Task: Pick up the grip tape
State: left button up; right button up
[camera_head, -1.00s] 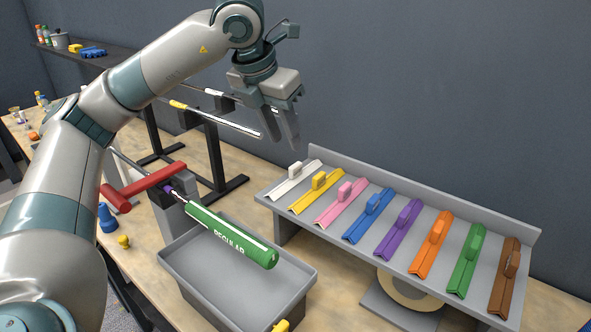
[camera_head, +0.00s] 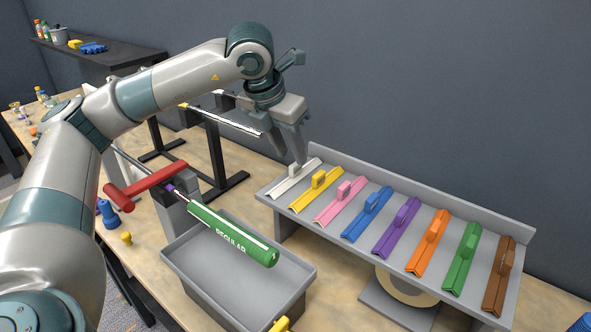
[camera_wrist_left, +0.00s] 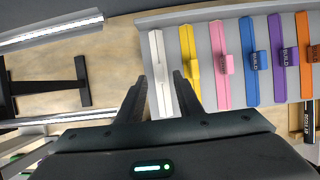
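Several coloured tape strips with raised tabs lie side by side on a grey sloped rack (camera_head: 528,232). The white strip (camera_head: 285,188) is at its left end, with the yellow strip (camera_head: 312,195) beside it. My left gripper (camera_head: 299,160) is open and empty, over the far part of the white strip. In the left wrist view its two fingers (camera_wrist_left: 159,82) stand on either side of the white strip (camera_wrist_left: 156,50); I cannot tell whether they touch it. A tan tape roll (camera_head: 403,291) lies partly hidden under the rack. My right gripper is not in view.
A green grip marked REGULAR (camera_head: 232,240) sits on a clamped shaft above a grey tray (camera_head: 172,262). A red-handled clamp (camera_head: 150,183) stands beside it. Shafts (camera_head: 230,122) rest on a dark stand left of the rack.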

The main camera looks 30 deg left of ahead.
aim_at(295, 164)
pick_arm(q)
jog(key=shift+p+x, duration=0.7)
jog(key=shift+x, duration=1.15)
jog(key=shift+c, duration=0.4)
grip_shut()
